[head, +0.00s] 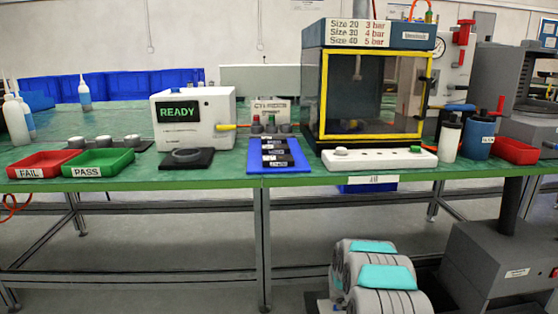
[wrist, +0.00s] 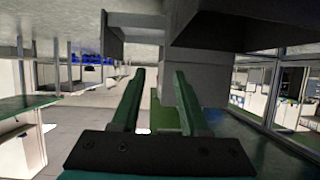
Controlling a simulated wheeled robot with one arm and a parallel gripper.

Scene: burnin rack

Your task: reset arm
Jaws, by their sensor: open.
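My arm (head: 375,275) is folded low in front of the bench at the bottom of the head view, grey with teal caps. My gripper (wrist: 159,75) shows in the wrist view with two dark green fingers set apart. Nothing is between the fingers, and they touch nothing. The gripper tips cannot be made out in the head view.
A green-topped bench (head: 215,178) runs across the head view. On it are a red FAIL tray (head: 40,172), a green PASS tray (head: 98,170), a READY box (head: 193,135), a blue mat (head: 278,168) and a yellow-framed chamber (head: 375,137). Floor in front at left is clear.

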